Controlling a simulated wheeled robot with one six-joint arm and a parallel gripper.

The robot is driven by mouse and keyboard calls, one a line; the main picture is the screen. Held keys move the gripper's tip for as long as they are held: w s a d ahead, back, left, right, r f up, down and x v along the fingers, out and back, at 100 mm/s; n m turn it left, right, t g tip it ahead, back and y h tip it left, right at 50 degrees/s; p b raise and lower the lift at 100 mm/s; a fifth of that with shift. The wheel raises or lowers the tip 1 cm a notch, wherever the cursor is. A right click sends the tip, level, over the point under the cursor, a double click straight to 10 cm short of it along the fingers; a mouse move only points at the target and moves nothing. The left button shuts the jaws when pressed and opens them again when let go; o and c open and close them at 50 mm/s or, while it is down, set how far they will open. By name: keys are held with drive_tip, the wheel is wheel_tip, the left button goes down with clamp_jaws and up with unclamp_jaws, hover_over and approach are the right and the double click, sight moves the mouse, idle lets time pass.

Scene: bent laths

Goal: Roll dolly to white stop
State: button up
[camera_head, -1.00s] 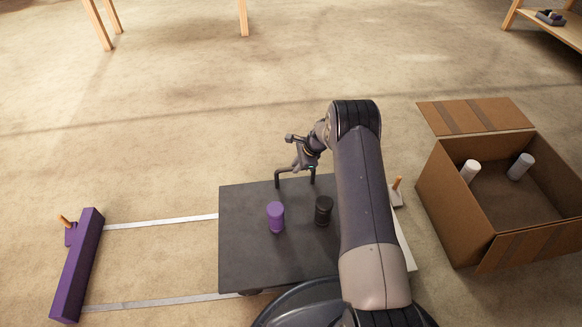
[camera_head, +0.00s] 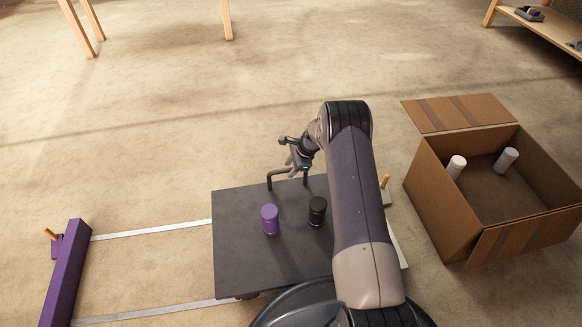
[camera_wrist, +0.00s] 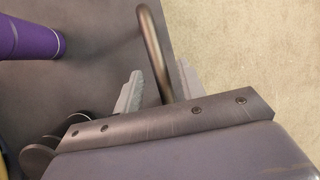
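The dolly (camera_head: 237,264) is a dark flat platform with an upright bar handle (camera_head: 269,182) at its far edge. A purple cylinder (camera_head: 270,219) and a black cylinder (camera_head: 317,211) stand upright on it. The white stop (camera_head: 397,243) is at the dolly's right, mostly hidden behind my arm. The purple stop (camera_head: 64,275) lies at the far left, well apart from the dolly.
Two pale strips (camera_head: 150,230) run along the floor between the purple stop and the dolly. An open cardboard box (camera_head: 440,205) with two light cylinders stands at the right. Wooden legs (camera_head: 228,18) and a low shelf (camera_head: 540,28) are at the back. Floor behind the dolly is clear.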

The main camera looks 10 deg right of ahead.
drive_tip(key=shift+r, duration=0.25)
drive_tip(key=p+v, duration=0.4)
drive_tip(key=v, duration=0.6)
drive_tip(key=b+x, duration=0.4)
drive_tip(key=x, duration=0.6)
drive_tip(key=shift+a+f, duration=0.1)
drive_tip(key=shift+f, duration=0.2)
drive_tip(key=shift+a, duration=0.75)
drive_tip(key=shift+d, duration=0.1)
